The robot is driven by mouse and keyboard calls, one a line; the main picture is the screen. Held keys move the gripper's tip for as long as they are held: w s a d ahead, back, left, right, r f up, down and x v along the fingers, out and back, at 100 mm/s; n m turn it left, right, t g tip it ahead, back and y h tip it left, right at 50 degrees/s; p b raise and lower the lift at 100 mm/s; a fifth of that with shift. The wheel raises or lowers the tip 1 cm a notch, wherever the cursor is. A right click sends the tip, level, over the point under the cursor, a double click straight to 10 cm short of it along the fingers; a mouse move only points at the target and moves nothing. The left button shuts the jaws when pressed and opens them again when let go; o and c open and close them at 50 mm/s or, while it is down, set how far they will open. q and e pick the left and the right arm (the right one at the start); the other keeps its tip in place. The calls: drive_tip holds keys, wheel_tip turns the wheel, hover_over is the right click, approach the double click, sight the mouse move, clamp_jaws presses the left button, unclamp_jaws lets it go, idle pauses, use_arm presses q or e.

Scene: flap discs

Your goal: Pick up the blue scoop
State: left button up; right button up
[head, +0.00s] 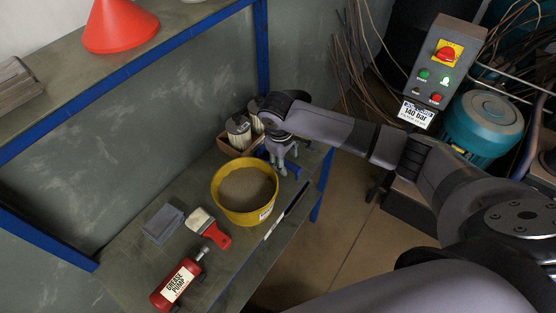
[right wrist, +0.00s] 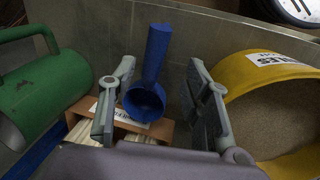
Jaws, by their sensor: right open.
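The blue scoop (right wrist: 157,55) shows in the right wrist view with its round bowl toward me and its handle pointing up in the picture. My right gripper (right wrist: 160,70) is open, with one finger on each side of the scoop. The scoop looks closer to the left finger; I cannot tell whether they touch. In the head view my right gripper (head: 282,164) points down at the right end of the workbench shelf, behind the yellow tub. Only a little blue shows around it there, and the scoop is mostly hidden. My left gripper is not in view.
A yellow tub (head: 222,200) of grainy material stands close to the gripper. A green container (right wrist: 45,92) shows in the wrist view.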

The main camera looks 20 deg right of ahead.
sight(291, 164)
drive_tip(key=shift+f, duration=0.25)
drive_tip(key=shift+d+f, duration=0.2)
drive_tip(key=shift+f, duration=0.05)
drive_tip(key=f, duration=0.1)
drive_tip(key=d+f, duration=0.1)
drive_tip(key=f+p, duration=0.1)
drive_tip(key=f, duration=0.1)
drive_tip(key=shift+w+d+f, duration=0.1)
drive_tip(key=shift+w+d, duration=0.05)
drive_tip(key=shift+d, duration=0.1)
drive_tip(key=shift+f, duration=0.15)
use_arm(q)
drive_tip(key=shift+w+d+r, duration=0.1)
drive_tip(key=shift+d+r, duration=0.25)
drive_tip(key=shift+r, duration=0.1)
use_arm(e)
drive_tip(key=shift+c, duration=0.5)
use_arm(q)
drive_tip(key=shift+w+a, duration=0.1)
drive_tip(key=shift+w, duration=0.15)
use_arm(e)
clamp_jaws()
